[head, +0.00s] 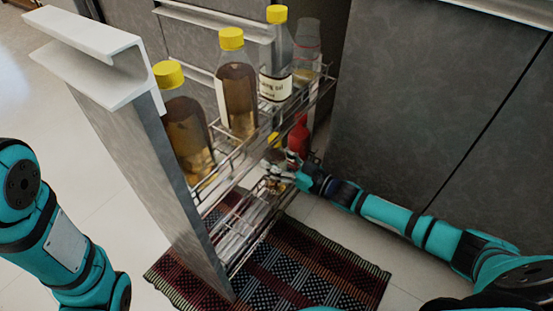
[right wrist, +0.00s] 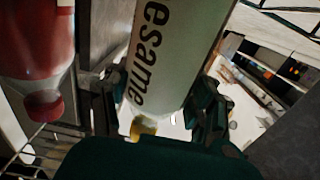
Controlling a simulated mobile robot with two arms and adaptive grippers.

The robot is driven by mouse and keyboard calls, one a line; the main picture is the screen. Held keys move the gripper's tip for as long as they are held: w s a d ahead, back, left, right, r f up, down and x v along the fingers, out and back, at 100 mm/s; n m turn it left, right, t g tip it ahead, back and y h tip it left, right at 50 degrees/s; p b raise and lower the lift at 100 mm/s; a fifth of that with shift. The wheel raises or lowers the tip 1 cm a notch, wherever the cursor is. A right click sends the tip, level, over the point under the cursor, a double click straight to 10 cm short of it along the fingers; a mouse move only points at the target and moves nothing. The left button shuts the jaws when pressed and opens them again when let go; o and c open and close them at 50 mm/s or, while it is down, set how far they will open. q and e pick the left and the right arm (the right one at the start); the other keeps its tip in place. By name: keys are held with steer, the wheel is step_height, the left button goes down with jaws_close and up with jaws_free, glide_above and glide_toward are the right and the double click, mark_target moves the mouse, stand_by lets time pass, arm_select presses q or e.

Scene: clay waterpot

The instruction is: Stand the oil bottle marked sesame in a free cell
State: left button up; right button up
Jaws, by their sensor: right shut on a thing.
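The sesame bottle, white with dark lettering reading "esame" in the right wrist view (right wrist: 160,60), is between the fingers of my right gripper (right wrist: 160,110). A yellow cap (right wrist: 143,128) shows at its lower end in that view. In the head view my right gripper (head: 278,172) is at the lower level of the pull-out rack, below the upper basket (head: 222,165). There the held bottle is mostly hidden by the basket wires and gripper; a small yellow cap (head: 272,138) shows beside it. The lower basket (head: 240,225) is partly hidden. My left gripper is out of view.
A red bottle (head: 299,138) stands close to my right gripper; it also shows in the right wrist view (right wrist: 38,45). Several bottles, including a brown one (head: 237,100) and a labelled one (head: 276,85), stand in the upper basket. The drawer front (head: 140,150) borders the rack. A striped rug (head: 315,265) lies beneath.

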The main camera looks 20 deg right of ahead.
steer(key=shift+r, duration=0.1)
steer(key=o, duration=1.7)
steer(key=shift+o, duration=0.2)
steer(key=shift+f, duration=0.2)
steer(key=v, duration=1.2)
steer(key=shift+r, duration=0.2)
